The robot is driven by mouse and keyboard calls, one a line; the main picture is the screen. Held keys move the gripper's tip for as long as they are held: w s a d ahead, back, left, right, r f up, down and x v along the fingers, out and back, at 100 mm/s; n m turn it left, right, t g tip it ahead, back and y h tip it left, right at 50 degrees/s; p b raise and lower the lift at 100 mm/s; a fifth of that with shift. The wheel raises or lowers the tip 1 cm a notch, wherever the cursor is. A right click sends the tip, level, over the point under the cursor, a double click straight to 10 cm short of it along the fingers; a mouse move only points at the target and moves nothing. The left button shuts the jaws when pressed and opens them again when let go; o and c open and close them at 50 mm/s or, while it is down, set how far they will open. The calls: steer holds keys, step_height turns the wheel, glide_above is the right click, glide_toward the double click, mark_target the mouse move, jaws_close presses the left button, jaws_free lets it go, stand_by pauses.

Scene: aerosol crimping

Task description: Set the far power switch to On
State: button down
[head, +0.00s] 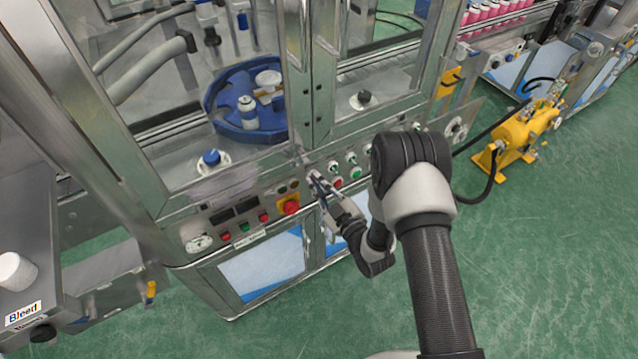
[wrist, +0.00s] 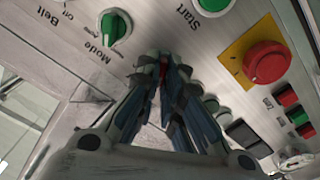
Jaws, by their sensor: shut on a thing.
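My gripper (head: 316,181) is at the front control panel of the metal-framed machine. In the wrist view my gripper (wrist: 163,62) has its fingertips closed together against the panel. A small red part, the power switch (wrist: 163,66), shows between the tips, in the row beside the green Mode knob (wrist: 115,27). The fingers hide most of this switch, and its label and set position cannot be read. In the head view the switch is hidden behind my gripper.
A red emergency stop on a yellow plate (wrist: 267,62) sits close beside the fingers. A green Start button (wrist: 213,4) is near too. Small red and green buttons (wrist: 290,108) lie farther along. A blue turntable (head: 222,108) stands behind the panel. The green floor in front is clear.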

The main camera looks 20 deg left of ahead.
steer(key=m+b, duration=0.1)
steer(key=m, duration=0.4)
steer(key=m+b, duration=0.2)
steer(key=m, duration=0.4)
steer(key=shift+w+d+m, duration=0.15)
steer(key=shift+m, duration=0.45)
stand_by(0.3)
steer(key=c, duration=1.7)
jaws_free()
